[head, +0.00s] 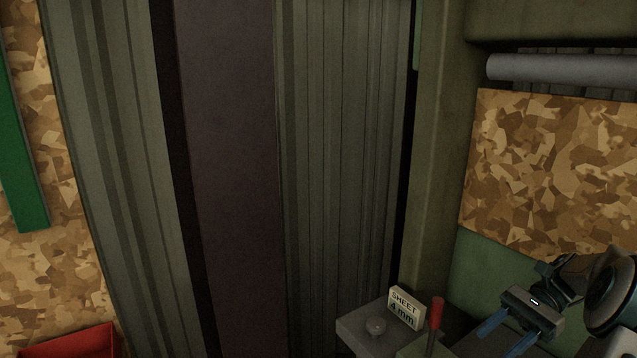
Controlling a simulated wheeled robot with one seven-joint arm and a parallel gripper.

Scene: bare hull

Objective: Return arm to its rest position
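My gripper (503,336) is at the lower right of the head view, at the end of my dark arm, which comes in from the right edge. Its two blue fingers stand apart and point down and to the left. Nothing shows between the fingers, though their tips run close to the bottom edge of the picture. The rest of the arm is cut off by the right edge.
Chipboard panels (550,170), a grey roll (560,68), ribbed walls and a red bin (80,342) surround.

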